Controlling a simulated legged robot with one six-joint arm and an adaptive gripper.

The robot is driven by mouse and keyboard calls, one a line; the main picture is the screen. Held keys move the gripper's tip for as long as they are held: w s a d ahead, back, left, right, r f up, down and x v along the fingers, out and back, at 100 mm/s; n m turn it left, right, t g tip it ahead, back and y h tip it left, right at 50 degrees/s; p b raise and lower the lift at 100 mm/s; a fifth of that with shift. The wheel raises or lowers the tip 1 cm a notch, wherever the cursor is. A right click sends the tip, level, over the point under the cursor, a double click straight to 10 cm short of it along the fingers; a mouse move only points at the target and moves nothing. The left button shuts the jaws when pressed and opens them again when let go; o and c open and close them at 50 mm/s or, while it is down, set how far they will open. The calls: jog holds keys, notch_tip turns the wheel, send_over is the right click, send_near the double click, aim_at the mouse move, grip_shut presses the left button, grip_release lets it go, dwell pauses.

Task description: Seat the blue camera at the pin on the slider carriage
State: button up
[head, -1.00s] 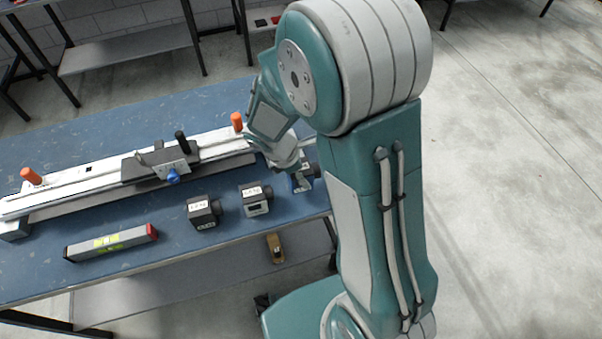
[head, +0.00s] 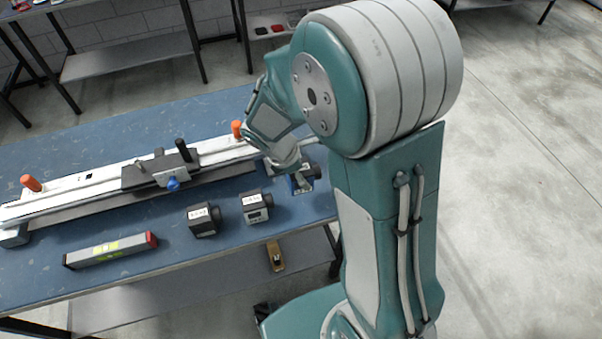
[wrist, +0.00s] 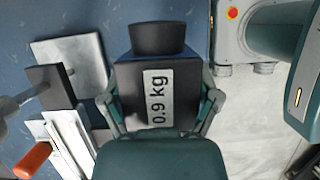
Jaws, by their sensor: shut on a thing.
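The blue camera (head: 301,184) is at the right end of the bench in the head view, partly hidden by my arm. In the wrist view the held camera (wrist: 135,82) looks dark, with a white "0.9 kg" label and a round lens at the top. My gripper (wrist: 162,98) is shut on it, one finger on each side; it also shows in the head view (head: 296,170). I cannot tell whether the camera is clear of the bench. The slider carriage (head: 140,178) sits mid-rail, left of my gripper, with a black post and blue knob. Its pin (head: 141,164) appears small.
Two dark cameras (head: 202,219) (head: 256,207) stand in front of the slider rail (head: 70,195). A grey bar with a red end (head: 110,249) lies at the front left. Orange knobs (head: 31,183) (head: 236,129) stand near the rail's ends. The back of the bench is clear.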

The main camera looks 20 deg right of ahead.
aim_at(310, 165)
jog(key=shift+r, duration=0.15)
jog(key=shift+r, duration=3.65)
jog(key=shift+f, duration=0.1)
